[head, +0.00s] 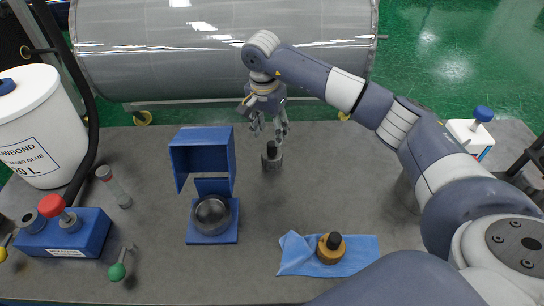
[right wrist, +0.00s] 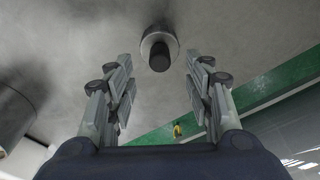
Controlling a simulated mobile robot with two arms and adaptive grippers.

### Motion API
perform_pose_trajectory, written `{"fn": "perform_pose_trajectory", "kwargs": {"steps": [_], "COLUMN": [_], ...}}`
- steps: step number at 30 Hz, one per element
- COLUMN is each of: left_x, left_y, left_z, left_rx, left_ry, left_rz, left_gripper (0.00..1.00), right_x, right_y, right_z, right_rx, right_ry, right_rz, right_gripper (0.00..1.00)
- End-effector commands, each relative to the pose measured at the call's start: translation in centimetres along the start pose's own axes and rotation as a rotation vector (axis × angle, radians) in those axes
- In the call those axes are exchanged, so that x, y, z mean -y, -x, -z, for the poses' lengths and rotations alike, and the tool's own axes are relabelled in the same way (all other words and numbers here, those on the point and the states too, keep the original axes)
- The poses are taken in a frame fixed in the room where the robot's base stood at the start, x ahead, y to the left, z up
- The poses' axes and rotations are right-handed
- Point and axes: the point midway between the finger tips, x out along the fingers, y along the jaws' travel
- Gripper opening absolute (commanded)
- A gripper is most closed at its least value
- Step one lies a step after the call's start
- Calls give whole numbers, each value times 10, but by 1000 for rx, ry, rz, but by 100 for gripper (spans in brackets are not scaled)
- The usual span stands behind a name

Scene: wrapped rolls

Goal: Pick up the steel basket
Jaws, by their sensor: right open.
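A small steel cylinder with a black knob (head: 272,160) stands upright on the grey table near its back edge. It also shows in the right wrist view (right wrist: 158,42), beyond and between my fingertips. A round steel bowl-like vessel (head: 211,215) sits in a blue stand at the middle left. I cannot tell for sure which of the two is the steel basket. My right gripper (head: 269,128) is open and empty, just above and behind the knobbed cylinder, apart from it. My left gripper is not in view.
A brass piece with a black knob (head: 331,247) rests on a blue cloth (head: 297,256). A blue block (head: 85,238), a glue bucket (head: 35,125) and a vial (head: 114,187) are at left. A large grey roll (head: 180,60) lies behind the table.

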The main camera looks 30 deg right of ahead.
Motion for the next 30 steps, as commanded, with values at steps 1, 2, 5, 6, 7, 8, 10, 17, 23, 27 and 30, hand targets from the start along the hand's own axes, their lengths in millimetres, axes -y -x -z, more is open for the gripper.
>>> {"fn": "perform_pose_trajectory", "kwargs": {"steps": [1, 2, 5, 6, 7, 8, 10, 17, 23, 27, 30], "left_x": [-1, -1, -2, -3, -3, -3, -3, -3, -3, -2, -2], "left_y": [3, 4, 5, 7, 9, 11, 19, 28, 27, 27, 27], "left_z": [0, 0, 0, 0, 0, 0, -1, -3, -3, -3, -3], "left_rx": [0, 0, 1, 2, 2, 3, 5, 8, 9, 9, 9], "left_ry": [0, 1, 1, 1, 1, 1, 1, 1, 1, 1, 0], "left_rz": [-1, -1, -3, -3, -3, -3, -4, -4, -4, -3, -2], "left_gripper": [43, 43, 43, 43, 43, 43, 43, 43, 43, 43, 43], "right_x": [-1, 0, 0, 0, -1, -1, -2, 0, 0, 0, 0], "right_y": [-5, -8, -14, -17, -19, -22, -32, -62, -67, -67, -67], "right_z": [0, 0, 0, 0, 1, 1, 2, 4, 4, 4, 4], "right_rx": [2, 2, 0, 0, 1, 2, 2, 0, -1, -1, -1], "right_ry": [0, 0, 0, 0, 0, 0, -1, 0, 1, 1, 1], "right_rz": [-3, -2, 0, -1, -3, -3, -5, 0, 0, 0, 0], "right_gripper": [48, 48, 48, 48, 48, 48, 48, 48, 48, 32, 9]}}
